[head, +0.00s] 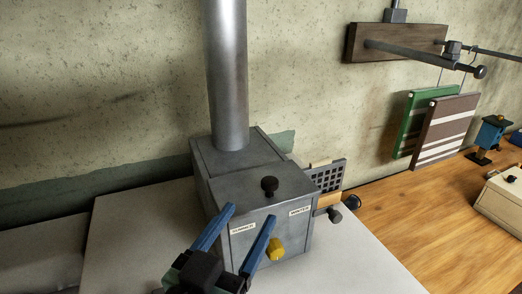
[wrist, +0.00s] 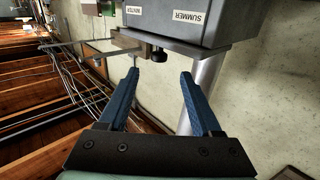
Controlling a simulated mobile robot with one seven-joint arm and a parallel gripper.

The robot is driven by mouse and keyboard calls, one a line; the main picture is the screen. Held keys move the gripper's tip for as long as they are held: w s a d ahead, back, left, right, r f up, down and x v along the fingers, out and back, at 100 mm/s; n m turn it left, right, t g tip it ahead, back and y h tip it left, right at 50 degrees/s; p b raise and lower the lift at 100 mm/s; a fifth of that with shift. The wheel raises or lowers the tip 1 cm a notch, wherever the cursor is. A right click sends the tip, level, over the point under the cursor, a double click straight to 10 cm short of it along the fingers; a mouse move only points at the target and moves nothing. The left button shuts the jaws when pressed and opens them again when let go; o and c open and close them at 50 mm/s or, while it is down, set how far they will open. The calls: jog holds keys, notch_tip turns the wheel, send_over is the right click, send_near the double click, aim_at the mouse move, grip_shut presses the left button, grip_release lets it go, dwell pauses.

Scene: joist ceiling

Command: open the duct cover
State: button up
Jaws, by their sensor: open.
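A grey metal duct box (head: 225,185) stands on the white surface, with a round pipe rising from its rear. Its flat top cover (head: 245,188) lies closed and carries a black knob (head: 269,185). The front bears "SUMMER" and "WINTER" labels and a yellow knob (head: 275,250). My gripper (head: 252,213) has blue fingers, open and empty, in front of the box in the head view. In the wrist view, the box (wrist: 185,20) appears upside down. The black knob (wrist: 159,54) shows beyond and between the fingertips of my gripper (wrist: 158,75), apparently apart from them.
The metal pipe (head: 226,75) stands behind the cover. A dark grille (head: 327,175) and a black-ended rod (head: 335,215) are at the box's right side. Green and brown striped panels (head: 445,132) hang on the wall. The white surface (head: 130,240) left of the box is clear.

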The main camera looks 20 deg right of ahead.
aim_at(273, 179)
jog(key=p+x, duration=0.4)
jog(key=x, duration=0.7)
jog(key=shift+w+d+r, duration=0.1)
jog(key=shift+w+d, duration=0.05)
jog(key=shift+d, duration=0.15)
jog(key=shift+w+d+p, duration=0.4)
jog(key=shift+w, duration=0.1)
grip_shut()
dwell(0.5)
